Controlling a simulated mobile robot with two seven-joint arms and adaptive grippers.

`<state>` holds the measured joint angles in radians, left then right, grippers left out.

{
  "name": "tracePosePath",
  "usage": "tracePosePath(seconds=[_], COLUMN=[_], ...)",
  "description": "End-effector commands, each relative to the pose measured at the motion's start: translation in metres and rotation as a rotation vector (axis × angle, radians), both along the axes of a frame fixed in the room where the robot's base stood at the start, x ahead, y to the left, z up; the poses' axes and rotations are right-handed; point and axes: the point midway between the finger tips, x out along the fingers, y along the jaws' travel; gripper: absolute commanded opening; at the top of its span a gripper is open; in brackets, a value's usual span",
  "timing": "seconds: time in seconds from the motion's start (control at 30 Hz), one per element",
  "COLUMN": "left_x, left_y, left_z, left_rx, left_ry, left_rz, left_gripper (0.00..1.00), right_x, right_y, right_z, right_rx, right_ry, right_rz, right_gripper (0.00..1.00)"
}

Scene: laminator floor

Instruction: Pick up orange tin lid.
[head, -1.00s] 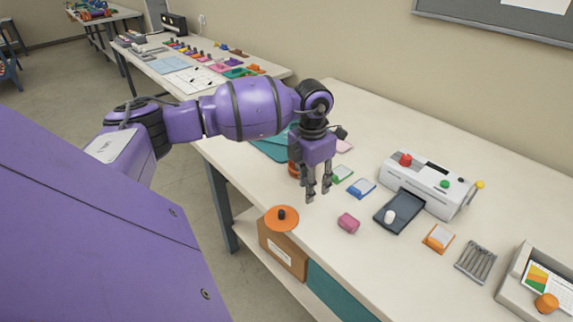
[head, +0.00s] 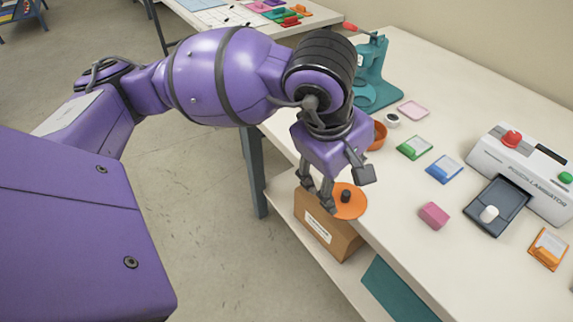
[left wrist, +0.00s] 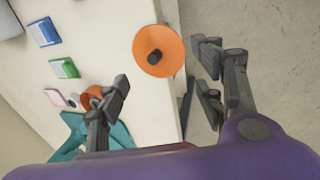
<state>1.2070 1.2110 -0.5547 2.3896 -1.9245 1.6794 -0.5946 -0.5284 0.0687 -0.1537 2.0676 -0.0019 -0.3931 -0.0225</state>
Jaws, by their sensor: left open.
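The orange tin lid (head: 352,207) is a round disc with a dark knob in its middle. It lies at the front edge of the white table. It also shows in the left wrist view (left wrist: 146,38), near the table edge. My left gripper (head: 338,190) is open and empty, above and close to the lid, and its fingers hide part of the rim in the head view. In the left wrist view the open fingers (left wrist: 165,80) stand wide apart, with the lid ahead between their lines. My right gripper is not in view.
An orange round container (head: 378,137) and a teal press (head: 372,75) stand behind the gripper. A pink block (head: 434,215), green (head: 415,147) and blue (head: 445,169) pads and a white laminator (head: 520,160) are to the right. A cardboard box (head: 330,235) sits on the shelf below.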

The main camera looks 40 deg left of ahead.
Motion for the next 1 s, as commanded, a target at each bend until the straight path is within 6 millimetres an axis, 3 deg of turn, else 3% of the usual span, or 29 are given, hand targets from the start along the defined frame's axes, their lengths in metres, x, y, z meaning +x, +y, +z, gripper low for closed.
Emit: tracePosePath(seconds=[0.2, 0.5, 0.8, 1.0], left_x=[0.006, 0.014, 0.016, 0.016], left_y=[-0.001, -0.003, -0.003, -0.003], left_z=[-0.025, -0.065, -0.070, -0.070], left_rx=[-0.001, -0.001, -0.001, -0.001], left_ry=[0.003, 0.001, -0.001, -0.002], left_rz=[0.003, 0.004, 0.003, 0.003], left_gripper=[0.62, 0.62, 0.62, 0.37], right_x=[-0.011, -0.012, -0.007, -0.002], right_y=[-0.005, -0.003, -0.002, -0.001], right_z=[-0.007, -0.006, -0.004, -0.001], right_rx=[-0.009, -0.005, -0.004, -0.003], right_ry=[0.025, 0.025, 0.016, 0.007], right_rz=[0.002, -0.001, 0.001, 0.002], right_gripper=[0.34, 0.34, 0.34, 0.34])
